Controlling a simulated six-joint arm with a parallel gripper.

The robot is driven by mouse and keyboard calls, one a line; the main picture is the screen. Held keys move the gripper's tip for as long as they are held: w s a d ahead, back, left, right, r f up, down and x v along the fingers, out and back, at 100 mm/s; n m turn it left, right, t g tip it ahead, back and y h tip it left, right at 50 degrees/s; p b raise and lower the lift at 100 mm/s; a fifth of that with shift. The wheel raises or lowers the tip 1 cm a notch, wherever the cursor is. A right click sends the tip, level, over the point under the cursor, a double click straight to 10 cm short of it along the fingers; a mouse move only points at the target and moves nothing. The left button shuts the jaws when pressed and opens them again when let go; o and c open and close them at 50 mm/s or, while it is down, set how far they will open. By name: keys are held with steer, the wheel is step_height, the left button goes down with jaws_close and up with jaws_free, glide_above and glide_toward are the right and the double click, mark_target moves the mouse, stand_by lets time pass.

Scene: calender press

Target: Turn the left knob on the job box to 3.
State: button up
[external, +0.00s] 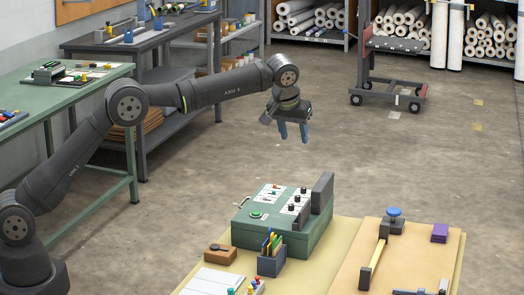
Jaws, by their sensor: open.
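The job box (318,236) is a green box on the near table, with a dark upright plate (322,193) at its right side. Its top carries a white panel with several small black knobs (297,198), another white panel with small coloured controls (274,187) and a green button (257,214). The knobs are too small to read their settings or scale marks, and I cannot tell which one is the left knob. My gripper (293,137) hangs above and behind the box, its blue fingers pointing down, open and empty, touching nothing.
In front of the box are a pen holder (271,263), a brown block (220,255) and white paper (208,282). A green bench (32,102) stands left. The air between gripper and box is clear.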

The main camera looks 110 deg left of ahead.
mark_target(303, 188)
steer(key=shift+m, duration=0.3)
steer(key=x, duration=1.9)
steer(key=shift+f, duration=0.35)
steer(key=shift+c, duration=0.4)
jaws_close()
